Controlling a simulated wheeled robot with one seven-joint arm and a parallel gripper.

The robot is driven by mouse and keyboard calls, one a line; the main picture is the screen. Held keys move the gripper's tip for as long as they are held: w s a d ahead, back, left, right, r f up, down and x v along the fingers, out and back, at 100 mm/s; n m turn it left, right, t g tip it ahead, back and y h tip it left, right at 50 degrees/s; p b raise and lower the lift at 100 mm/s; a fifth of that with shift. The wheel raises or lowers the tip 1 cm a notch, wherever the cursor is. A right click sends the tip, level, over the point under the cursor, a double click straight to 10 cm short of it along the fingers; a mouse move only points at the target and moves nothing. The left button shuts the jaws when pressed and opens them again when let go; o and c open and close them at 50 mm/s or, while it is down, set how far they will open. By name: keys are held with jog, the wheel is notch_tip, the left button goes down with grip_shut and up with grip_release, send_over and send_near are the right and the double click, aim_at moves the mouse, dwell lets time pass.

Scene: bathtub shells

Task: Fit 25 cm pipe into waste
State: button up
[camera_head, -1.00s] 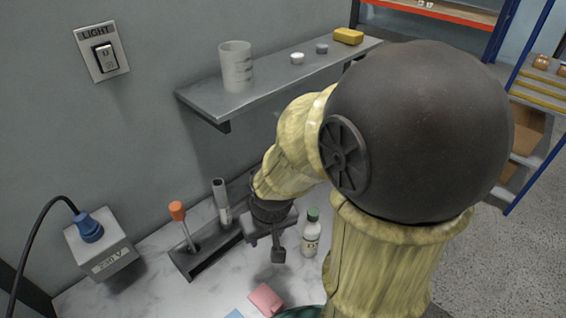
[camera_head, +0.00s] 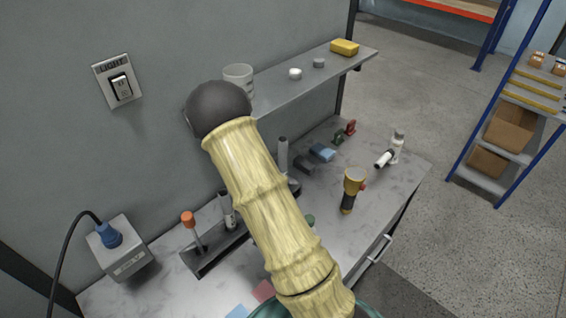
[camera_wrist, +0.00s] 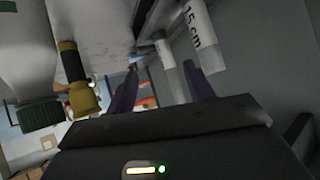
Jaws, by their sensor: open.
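Two pale pipes stand in the dark rack (camera_head: 218,252) in the head view: one left of my arm (camera_head: 226,208) and a taller one right of it (camera_head: 283,155). In the wrist view a pipe marked 15 cm (camera_wrist: 197,25) is at the upper right. Another pale pipe (camera_wrist: 172,72) shows between the fingers of my gripper (camera_wrist: 160,85), its label unreadable. My gripper is open; contact with this pipe cannot be told. In the head view my arm hides the gripper. A white angled fitting (camera_head: 392,150), possibly the waste, sits at the bench's far right.
A yellow-black torch (camera_head: 352,190) stands on the bench (camera_head: 395,185). A green-capped bottle (camera_wrist: 38,112) is partly hidden by my arm in the head view. The orange-handled tool (camera_head: 190,220) is in the rack. A wall shelf (camera_head: 300,85) with a cup (camera_head: 238,80) overhangs the back.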

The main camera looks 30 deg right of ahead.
notch_tip(320, 180, up, 7)
jog(key=s+d+n+t+h+p, duration=0.1)
jog(key=s+n+t+p, duration=0.1)
jog(key=t+p, duration=0.3)
jog(key=shift+d+n+t+h+p, duration=0.35)
jog(key=shift+n+t, duration=0.25)
jog(key=shift+t, duration=0.4)
jog(key=b+x, duration=0.6)
jog(key=b, duration=0.4)
jog(key=shift+w, duration=0.3)
jog(key=b, duration=0.4)
jog(key=shift+w+d+f, duration=0.1)
jog(key=shift+w+d, duration=0.1)
